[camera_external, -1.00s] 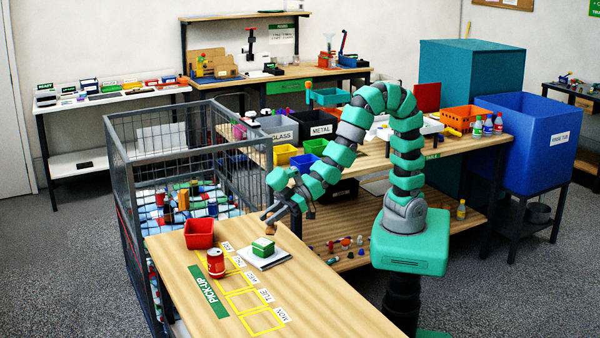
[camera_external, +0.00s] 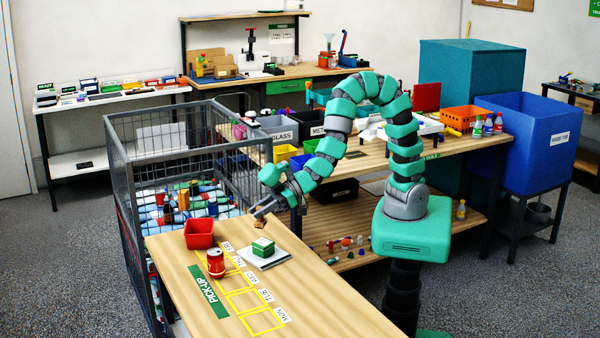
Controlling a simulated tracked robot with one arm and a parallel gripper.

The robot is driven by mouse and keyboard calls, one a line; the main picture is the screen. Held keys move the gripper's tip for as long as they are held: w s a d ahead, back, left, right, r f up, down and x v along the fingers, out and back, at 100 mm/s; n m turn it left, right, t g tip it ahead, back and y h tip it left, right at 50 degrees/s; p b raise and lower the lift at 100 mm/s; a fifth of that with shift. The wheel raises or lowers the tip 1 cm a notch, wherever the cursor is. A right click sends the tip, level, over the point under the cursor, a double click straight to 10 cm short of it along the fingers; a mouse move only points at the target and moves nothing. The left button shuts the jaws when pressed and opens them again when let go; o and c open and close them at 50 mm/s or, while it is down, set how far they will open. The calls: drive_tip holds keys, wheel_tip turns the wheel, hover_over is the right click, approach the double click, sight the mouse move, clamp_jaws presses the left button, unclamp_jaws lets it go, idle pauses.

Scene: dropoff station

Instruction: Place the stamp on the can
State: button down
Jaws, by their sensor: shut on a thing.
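The red can (camera_external: 216,263) stands upright on the wooden pick-up table, beside the green PICK-UP label. My gripper (camera_external: 262,213) is above the back part of this table, behind and to the right of the can. It is shut on the small brown stamp (camera_external: 259,223), which hangs below the fingertips, apart from the can. The stamp is small in the picture and the jaws partly hide it.
A red bin (camera_external: 199,234) stands behind the can. A green box (camera_external: 263,246) sits on a white pad (camera_external: 277,260) to the right. Yellow outlined squares with day labels mark the table. A wire cage (camera_external: 125,210) stands at its left.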

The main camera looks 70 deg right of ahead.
drive_tip(key=w+a, duration=0.3)
drive_tip(key=w+a+f, duration=0.1)
drive_tip(key=w+a, duration=0.3)
drive_tip(key=w+a+p, duration=0.1)
drive_tip(key=w+a, duration=0.2)
drive_tip(key=w, duration=0.1)
drive_tip(key=shift+w+a+f, duration=0.1)
drive_tip(key=shift+a+f, duration=0.15)
drive_tip(key=shift+a, duration=0.1)
wheel_tip(320, 180, down, 4)
drive_tip(key=shift+r, duration=0.15)
drive_tip(key=c, duration=1.2)
unclamp_jaws()
drive_tip(key=shift+c, duration=0.2)
drive_tip(key=shift+r, duration=0.1)
